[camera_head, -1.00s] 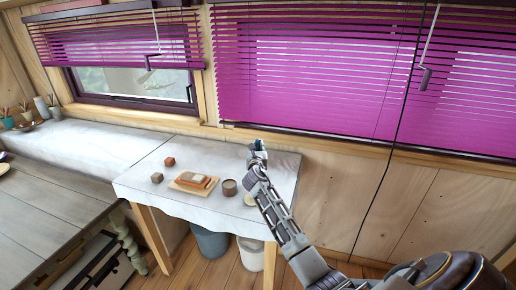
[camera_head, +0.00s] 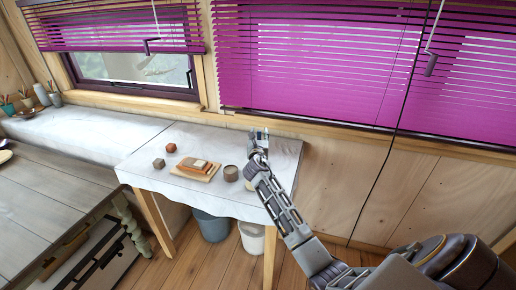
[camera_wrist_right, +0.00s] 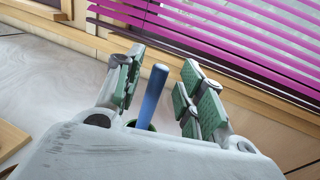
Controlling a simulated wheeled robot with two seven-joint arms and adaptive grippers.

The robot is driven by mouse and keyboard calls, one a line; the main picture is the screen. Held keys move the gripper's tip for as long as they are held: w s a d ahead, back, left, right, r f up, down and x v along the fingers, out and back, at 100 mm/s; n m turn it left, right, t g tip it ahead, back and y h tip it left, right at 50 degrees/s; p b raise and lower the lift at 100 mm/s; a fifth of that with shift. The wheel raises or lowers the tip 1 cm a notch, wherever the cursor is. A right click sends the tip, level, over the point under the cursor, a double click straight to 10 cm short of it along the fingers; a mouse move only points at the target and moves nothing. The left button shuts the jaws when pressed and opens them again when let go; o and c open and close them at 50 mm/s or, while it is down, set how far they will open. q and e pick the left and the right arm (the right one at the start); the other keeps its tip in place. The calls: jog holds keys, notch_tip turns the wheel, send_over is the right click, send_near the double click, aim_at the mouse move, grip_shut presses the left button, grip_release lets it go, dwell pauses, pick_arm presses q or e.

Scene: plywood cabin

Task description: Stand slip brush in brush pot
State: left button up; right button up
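A blue handle (camera_wrist_right: 153,95), likely the slip brush, stands nearly upright between the fingers of my right gripper (camera_wrist_right: 160,90) in the right wrist view. The fingers are open, with a gap on each side of the handle. Its lower end is hidden behind the gripper body, near a dark green round edge (camera_wrist_right: 145,127) that I cannot identify. In the head view my right gripper (camera_head: 259,138) is above the back right of the white-covered table (camera_head: 285,155). A brown cup (camera_head: 231,173) stands left of the arm; I cannot tell whether it is the brush pot. My left gripper is out of view.
A wooden board (camera_head: 190,172) with reddish and pale blocks, a red lump (camera_head: 171,148) and a grey-brown cube (camera_head: 158,163) lie on the table. Pots with sticks (camera_head: 9,108) stand at far left. Two buckets (camera_head: 211,226) are underneath. Blinds (camera_head: 320,70) hang behind.

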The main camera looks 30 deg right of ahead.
jog(key=v, duration=0.9)
jog(key=shift+s+a, duration=0.15)
jog(key=shift+s, duration=0.15)
dwell(1.4)
